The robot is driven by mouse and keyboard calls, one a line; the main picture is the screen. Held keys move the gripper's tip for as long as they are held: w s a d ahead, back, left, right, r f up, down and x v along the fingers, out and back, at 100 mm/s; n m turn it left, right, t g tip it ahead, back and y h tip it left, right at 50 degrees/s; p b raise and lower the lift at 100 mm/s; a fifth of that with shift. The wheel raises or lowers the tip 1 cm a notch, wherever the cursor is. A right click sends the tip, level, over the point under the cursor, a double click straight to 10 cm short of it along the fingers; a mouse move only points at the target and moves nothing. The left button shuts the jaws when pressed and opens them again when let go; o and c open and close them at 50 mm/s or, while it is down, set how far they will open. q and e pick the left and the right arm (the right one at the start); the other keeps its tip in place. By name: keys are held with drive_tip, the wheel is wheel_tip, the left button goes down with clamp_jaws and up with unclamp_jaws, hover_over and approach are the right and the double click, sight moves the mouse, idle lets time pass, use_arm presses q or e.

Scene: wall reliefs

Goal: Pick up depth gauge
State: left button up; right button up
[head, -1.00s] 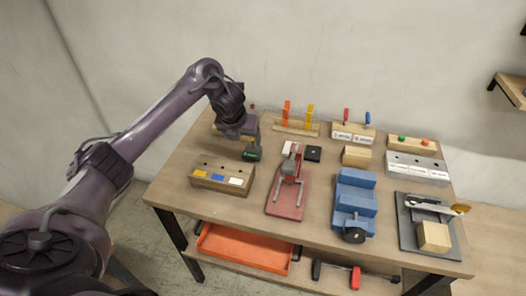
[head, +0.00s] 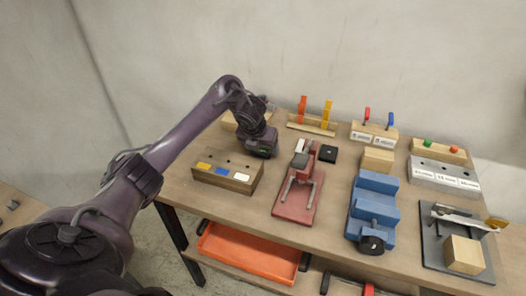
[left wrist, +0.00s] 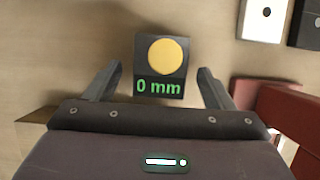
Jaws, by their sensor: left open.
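The depth gauge (left wrist: 160,88) is a small dark block with a yellow disc and a green "0 mm" readout in the left wrist view. It stands on the wooden table, and a gap shows between it and each finger. In the head view the gauge (head: 264,153) is mostly hidden by my left gripper (head: 258,142). In the left wrist view my left gripper (left wrist: 160,78) is open, with its fingers on either side of the gauge. I cannot tell how far the fingertips are above the table. My right gripper is not in view.
A wooden block with coloured labels (head: 227,174) is left of the gauge. A red vise-like fixture (head: 298,200) and a black square (head: 327,154) are to its right. A blue stepped fixture (head: 374,205) stands farther right. An orange tray (head: 248,252) is below the tabletop.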

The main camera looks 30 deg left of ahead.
use_arm(q)
drive_tip(key=shift+x, duration=1.15)
drive_tip(key=c, duration=1.2)
drive_tip(key=shift+o, duration=0.2)
drive_tip(key=shift+w+r, duration=0.1)
